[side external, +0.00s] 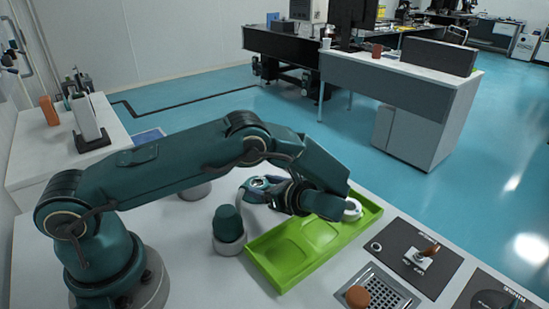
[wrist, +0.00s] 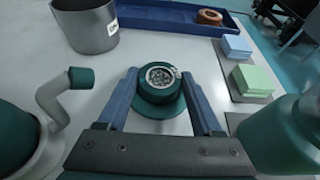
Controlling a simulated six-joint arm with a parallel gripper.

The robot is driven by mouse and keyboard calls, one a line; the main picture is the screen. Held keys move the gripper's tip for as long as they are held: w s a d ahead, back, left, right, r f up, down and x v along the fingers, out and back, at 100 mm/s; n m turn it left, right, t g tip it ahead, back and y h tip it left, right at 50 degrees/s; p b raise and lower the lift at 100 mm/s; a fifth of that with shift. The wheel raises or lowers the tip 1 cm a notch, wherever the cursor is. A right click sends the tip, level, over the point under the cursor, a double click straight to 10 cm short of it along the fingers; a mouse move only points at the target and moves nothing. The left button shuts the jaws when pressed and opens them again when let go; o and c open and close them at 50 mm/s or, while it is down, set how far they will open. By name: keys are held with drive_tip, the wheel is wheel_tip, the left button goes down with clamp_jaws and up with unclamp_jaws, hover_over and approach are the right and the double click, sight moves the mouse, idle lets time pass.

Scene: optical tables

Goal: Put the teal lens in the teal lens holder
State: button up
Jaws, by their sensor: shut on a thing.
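In the wrist view my gripper (wrist: 165,85) has its two blue fingers on either side of a dark teal round piece (wrist: 158,108), which looks like the teal lens. Its top has a bright, speckled round centre inside a metal ring, and a wider teal rim shows below. The fingers are shut on it. I cannot tell whether it touches the white surface beneath or whether a holder is under it. I cannot identify the teal lens holder.
The wrist view shows a grey labelled cup (wrist: 88,28), a blue tray (wrist: 175,14) with an orange ring (wrist: 209,16), and blue (wrist: 236,46) and green (wrist: 252,79) stacks. The side view shows a teal-topped cylinder (side external: 228,222) left of the green tray and dark plates (side external: 415,255) at right.

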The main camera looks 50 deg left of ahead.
drive_tip(key=shift+f, duration=0.15)
drive_tip(key=o, duration=1.4)
